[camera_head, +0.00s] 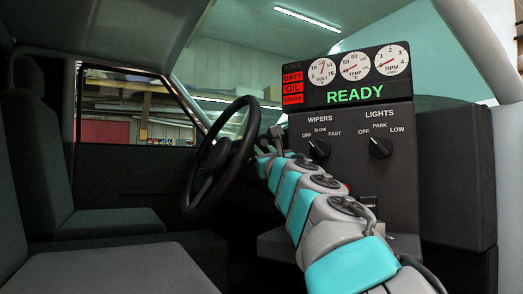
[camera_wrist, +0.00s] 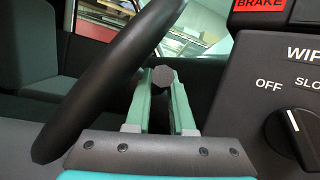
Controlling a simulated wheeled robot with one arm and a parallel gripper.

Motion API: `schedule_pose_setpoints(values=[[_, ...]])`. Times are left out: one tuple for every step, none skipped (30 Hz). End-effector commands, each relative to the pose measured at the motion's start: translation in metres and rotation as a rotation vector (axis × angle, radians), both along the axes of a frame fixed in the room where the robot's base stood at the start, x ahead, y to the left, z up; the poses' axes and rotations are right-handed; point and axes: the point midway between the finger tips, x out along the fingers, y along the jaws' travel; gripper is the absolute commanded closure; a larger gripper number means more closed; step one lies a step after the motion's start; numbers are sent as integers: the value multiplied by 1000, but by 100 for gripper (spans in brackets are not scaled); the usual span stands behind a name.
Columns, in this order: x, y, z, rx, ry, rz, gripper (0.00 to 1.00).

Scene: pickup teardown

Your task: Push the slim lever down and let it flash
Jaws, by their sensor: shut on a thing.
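The slim lever shows in the wrist view as a dark, rounded end (camera_wrist: 163,78) at the tips of my fingers, just right of the steering wheel rim. Most of its shaft is hidden behind the fingers. My gripper (camera_wrist: 161,100) has pale green fingers and is shut on the lever, one finger on each side. In the head view my gripper (camera_head: 264,152) is beside the right of the steering wheel. The lever is mostly hidden there by the gripper and wrist, so its exact tilt is hard to tell.
The black steering wheel (camera_head: 222,160) stands close on the left of my gripper. The dash panel (camera_head: 355,190) is close on the right, with WIPERS (camera_head: 319,149) and LIGHTS (camera_head: 381,147) knobs. Its display (camera_head: 345,75) shows green READY and lit red BATT, OIL and BRAKE. Seats lie to the left.

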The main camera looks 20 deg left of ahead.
Motion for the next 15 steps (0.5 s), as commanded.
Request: schedule_pose_setpoints(values=[[0, 0, 0, -1, 1, 0, 100], [0, 0, 0, -1, 1, 0, 100], [0, 0, 0, -1, 1, 0, 100], [0, 0, -1, -1, 1, 0, 100], [0, 0, -1, -1, 1, 0, 100], [0, 0, -1, 0, 0, 0, 100], [0, 0, -2, 0, -1, -1, 100], [0, -1, -2, 2, -4, -1, 100], [1, -1, -4, 5, -8, -3, 100], [1, -1, -5, 9, -12, -3, 100], [1, -1, -7, 13, -17, -5, 100], [2, -2, -10, 20, -23, -7, 100], [2, -2, -12, 25, -29, -9, 100], [3, -3, -13, 31, -34, -10, 100], [3, -3, -14, 40, -42, -10, 100]])
